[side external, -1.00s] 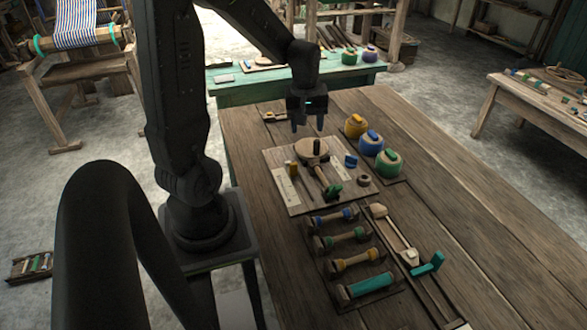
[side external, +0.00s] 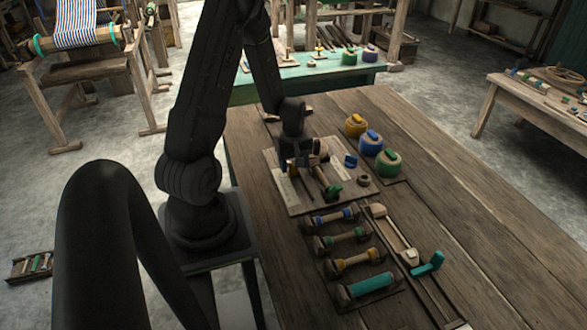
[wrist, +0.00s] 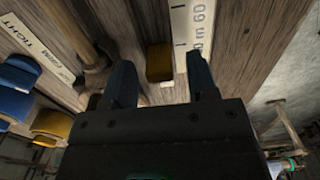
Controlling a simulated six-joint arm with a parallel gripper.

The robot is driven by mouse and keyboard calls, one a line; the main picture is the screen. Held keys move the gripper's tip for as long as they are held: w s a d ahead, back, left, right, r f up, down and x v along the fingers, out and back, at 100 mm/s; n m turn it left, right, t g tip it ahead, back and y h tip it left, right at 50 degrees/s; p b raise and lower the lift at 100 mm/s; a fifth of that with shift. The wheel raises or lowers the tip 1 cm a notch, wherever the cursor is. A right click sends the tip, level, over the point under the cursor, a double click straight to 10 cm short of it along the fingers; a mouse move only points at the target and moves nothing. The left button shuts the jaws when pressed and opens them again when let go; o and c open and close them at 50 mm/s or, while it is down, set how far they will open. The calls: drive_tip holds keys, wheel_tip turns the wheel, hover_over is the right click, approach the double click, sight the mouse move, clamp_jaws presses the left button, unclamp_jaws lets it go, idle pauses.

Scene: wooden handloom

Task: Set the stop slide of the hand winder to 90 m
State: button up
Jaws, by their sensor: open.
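The hand winder's board (side external: 301,207) lies on the wooden table, with a white printed scale on its left side (side external: 287,191). In the wrist view the stop slide is a yellow block (wrist: 159,61) beside the white metre scale (wrist: 194,14), where "m 60" is legible. My gripper (wrist: 161,80) is open, with one dark finger on each side of the yellow block; I cannot tell whether either touches it. In the side view my gripper (side external: 294,162) is low over the board's left part and hides the slide. The slide's exact reading is not legible.
A second scale (wrist: 36,46) reads "TIGHT" and "FIRM". The winder's green handle (side external: 333,190) and a blue knob (side external: 351,160) are close right of my gripper. Yellow (side external: 356,126), blue and green (side external: 388,163) lidded pots stand beyond. Several bobbins lie in front.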

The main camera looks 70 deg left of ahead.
drive_tip(key=shift+f, duration=1.1)
drive_tip(key=shift+c, duration=0.5)
clamp_jaws()
drive_tip(key=shift+d, duration=0.1)
